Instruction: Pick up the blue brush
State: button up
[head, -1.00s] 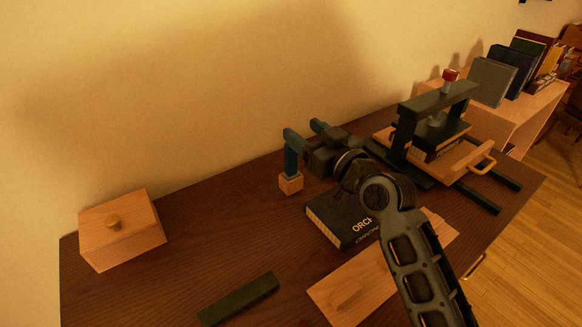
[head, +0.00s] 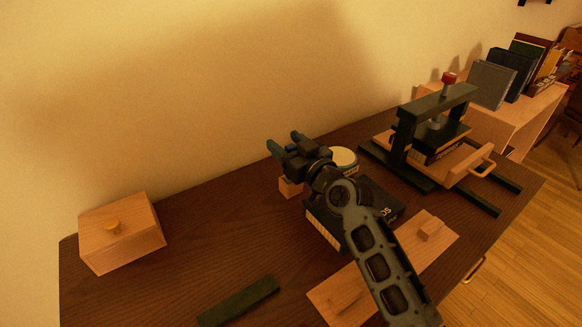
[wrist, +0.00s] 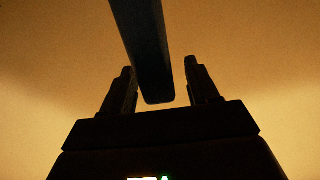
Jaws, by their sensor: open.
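The blue brush (wrist: 150,55) shows in the wrist view as a dark bluish bar. It comes down from the top edge, slightly slanted, and ends between my two fingers. My gripper (wrist: 158,66) is open, with a gap on each side of the bar; no contact is visible. In the head view my gripper (head: 286,142) is above a small wooden block (head: 289,188) on the desk, pointing toward the wall. There the gripper hides the brush, and I cannot tell it apart from the bluish fingertips.
A dark book (head: 382,203) and a pale round-topped pot (head: 343,157) are beside my arm. A dark press (head: 404,137) stands to the right. A wooden box (head: 122,240) is at left, and a green strip (head: 238,300) lies in front. The desk's left middle is clear.

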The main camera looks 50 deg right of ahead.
jog(key=shift+w, duration=0.15)
jog(key=c, duration=1.1)
jog(key=shift+o, duration=0.2)
jog(key=shift+r, duration=0.15)
